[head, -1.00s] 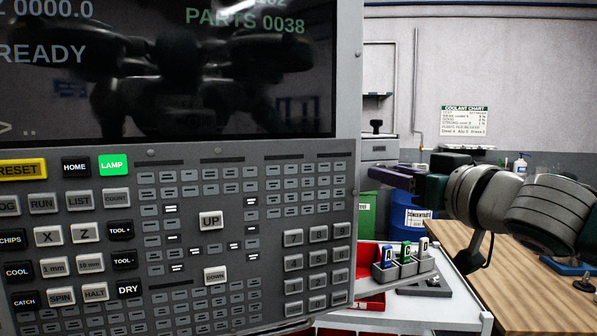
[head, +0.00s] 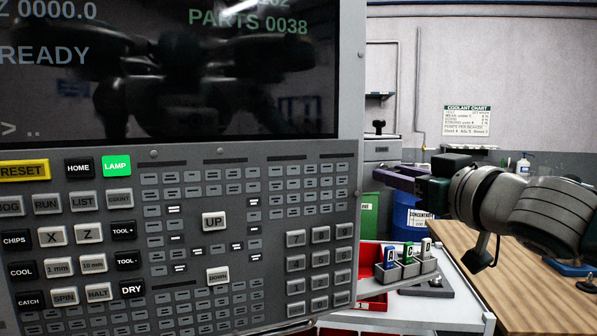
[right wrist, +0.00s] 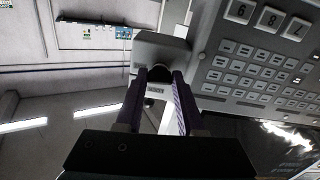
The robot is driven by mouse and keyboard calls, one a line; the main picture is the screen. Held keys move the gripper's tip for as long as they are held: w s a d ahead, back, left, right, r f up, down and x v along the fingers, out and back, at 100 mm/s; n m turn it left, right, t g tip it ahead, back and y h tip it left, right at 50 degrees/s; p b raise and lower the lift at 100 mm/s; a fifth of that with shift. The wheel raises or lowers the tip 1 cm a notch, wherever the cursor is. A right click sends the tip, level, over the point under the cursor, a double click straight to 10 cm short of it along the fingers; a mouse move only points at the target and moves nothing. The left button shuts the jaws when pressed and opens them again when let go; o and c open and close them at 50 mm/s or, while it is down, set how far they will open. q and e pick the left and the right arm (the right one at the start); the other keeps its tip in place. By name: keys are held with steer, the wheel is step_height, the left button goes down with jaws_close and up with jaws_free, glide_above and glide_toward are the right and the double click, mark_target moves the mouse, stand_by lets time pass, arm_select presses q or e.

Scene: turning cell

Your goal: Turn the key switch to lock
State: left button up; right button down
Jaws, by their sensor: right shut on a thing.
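The right gripper (head: 378,172) has purple fingers and reaches left to the right side edge of the control panel (head: 358,140). In the right wrist view the gripper (right wrist: 158,80) is shut, its fingers on either side of a part at the pale grey housing (right wrist: 160,50), which I take to be the key switch. A small label shows between the fingers, but I cannot read it. The key itself and its position are hidden by the fingers. In the head view the panel edge hides the key switch. My left gripper is not in view, apart from dark arm reflections in the screen.
The panel's screen (head: 170,70) and button rows fill the left. Below the gripper, a grey holder (head: 405,270) with several coloured tags stands on a white cart beside a red bin (head: 372,300). A wooden bench (head: 520,270) and a blue drum (head: 407,212) are to the right.

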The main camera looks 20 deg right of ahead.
steer(key=n+p, duration=0.1)
steer(key=n, duration=1.5)
steer(key=shift+p, duration=0.35)
steer(key=shift+n, duration=0.5)
steer(key=c, duration=0.5)
jaws_free()
steer(key=shift+s+a+b, duration=0.15)
steer(key=shift+s+b, duration=1.25)
steer(key=shift+s, duration=3.55)
